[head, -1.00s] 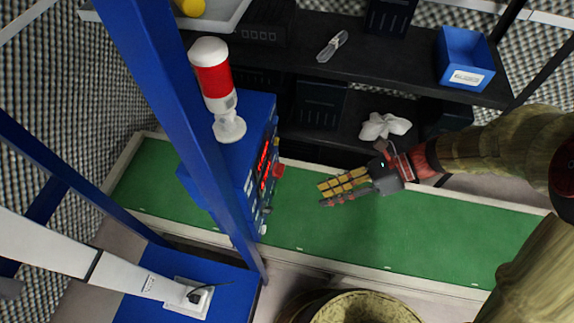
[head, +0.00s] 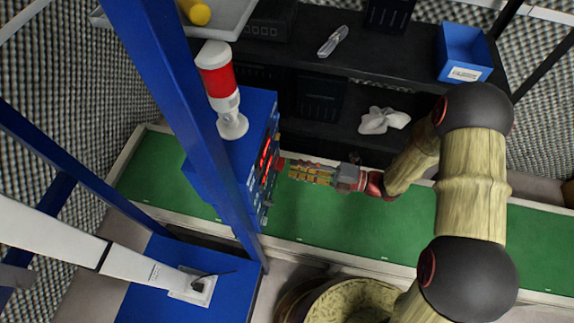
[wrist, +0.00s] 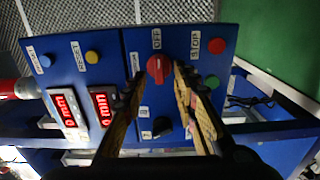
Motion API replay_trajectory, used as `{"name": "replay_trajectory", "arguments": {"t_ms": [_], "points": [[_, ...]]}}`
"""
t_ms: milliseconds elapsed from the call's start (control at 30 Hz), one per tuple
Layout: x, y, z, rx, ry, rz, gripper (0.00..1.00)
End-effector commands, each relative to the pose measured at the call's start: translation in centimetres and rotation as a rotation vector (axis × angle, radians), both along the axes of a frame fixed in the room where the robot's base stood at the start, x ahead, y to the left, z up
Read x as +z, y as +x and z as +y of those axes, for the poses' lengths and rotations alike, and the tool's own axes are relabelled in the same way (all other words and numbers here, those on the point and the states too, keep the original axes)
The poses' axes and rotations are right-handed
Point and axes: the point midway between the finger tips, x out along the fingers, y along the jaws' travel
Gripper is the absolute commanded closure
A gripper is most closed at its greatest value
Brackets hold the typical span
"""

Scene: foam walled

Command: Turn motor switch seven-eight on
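A blue control box (head: 235,155) stands on the green surface, its panel facing my gripper (head: 290,170). In the wrist view the panel (wrist: 112,70) carries a red rotary knob (wrist: 158,68) with an "OFF" label above it. A black rotary knob (wrist: 162,126) sits below, with small labels beside it. No label legible to me reads seven-eight, so I cannot tell which knob is that switch. My gripper also shows in the wrist view (wrist: 157,78); its yellow-padded fingers are apart, one on each side of the red knob. Contact with it is unclear.
A red button (wrist: 216,46) beside a "STOP" label and a green button (wrist: 212,81) are close to the right finger. Red-lit displays (wrist: 67,108) are at left. A blue post (head: 190,110) stands before the box. A red-white lamp (head: 218,80) is on top.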

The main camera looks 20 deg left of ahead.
Motion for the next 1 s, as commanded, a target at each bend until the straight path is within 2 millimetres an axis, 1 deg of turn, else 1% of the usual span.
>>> {"name": "replay_trajectory", "arguments": {"t_ms": [33, 100, 233, 400, 633, 1000], "points": [[-0.2, -0.2, 0.9, 0.005, 0.000, -0.002, 0.71], [-0.1, -0.3, 1.8, 0.005, 0.000, -0.002, 0.71], [-0.1, -0.4, 3.1, 0.004, -0.001, -0.002, 0.71], [0.0, -0.4, 3.7, 0.001, 0.000, -0.002, 0.71], [0.1, -0.4, 3.8, 0.001, 0.000, -0.002, 0.71], [0.1, -0.4, 3.7, 0.001, -0.001, -0.003, 0.92]]}}
